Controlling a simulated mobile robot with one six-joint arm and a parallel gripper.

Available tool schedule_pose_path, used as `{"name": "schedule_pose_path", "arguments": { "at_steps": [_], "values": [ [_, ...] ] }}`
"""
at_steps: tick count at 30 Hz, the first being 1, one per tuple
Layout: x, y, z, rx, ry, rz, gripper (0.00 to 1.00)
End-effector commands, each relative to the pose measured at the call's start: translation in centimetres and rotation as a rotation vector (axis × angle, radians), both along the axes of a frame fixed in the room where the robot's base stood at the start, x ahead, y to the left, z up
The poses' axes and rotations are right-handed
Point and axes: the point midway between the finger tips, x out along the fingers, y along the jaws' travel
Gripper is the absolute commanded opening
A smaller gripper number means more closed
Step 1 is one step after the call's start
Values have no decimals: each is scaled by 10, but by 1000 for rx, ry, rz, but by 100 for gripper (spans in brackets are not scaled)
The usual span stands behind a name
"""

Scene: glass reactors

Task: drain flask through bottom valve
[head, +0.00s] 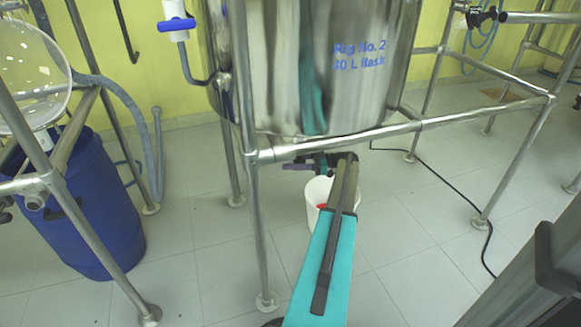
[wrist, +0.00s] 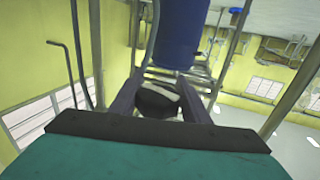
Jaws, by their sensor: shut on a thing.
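The steel vessel (head: 310,70) marked "Rig No. 2, 40 L flask" hangs in a tubular frame in the head view. The bottom valve (head: 300,163) is a dark fitting under it, behind the frame's front rail. My gripper (head: 345,157) is at this valve, and my teal arm hides part of the area. In the wrist view my gripper (wrist: 158,88) has its two fingers either side of a dark rounded piece (wrist: 158,102), which appears to be the valve's handle. A white bucket (head: 316,196) stands on the floor below the valve, partly hidden by my arm. Any liquid flow cannot be seen.
The frame's front rail (head: 400,133) and front leg (head: 257,220) are close to my arm. A blue drum (head: 82,205) stands at the left, beneath a glass vessel (head: 32,70). A black cable (head: 465,197) lies on the floor at the right. The tiled floor around the bucket is mostly clear.

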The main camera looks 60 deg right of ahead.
Motion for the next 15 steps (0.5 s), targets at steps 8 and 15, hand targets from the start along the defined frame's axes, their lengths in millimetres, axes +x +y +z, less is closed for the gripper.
{"name": "schedule_pose_path", "arguments": {
  "at_steps": [8, 15],
  "values": [
    [-3, 6, -8, 5, 8, 41, 21],
    [-3, 5, -8, 5, 6, 55, 19]
  ]
}}
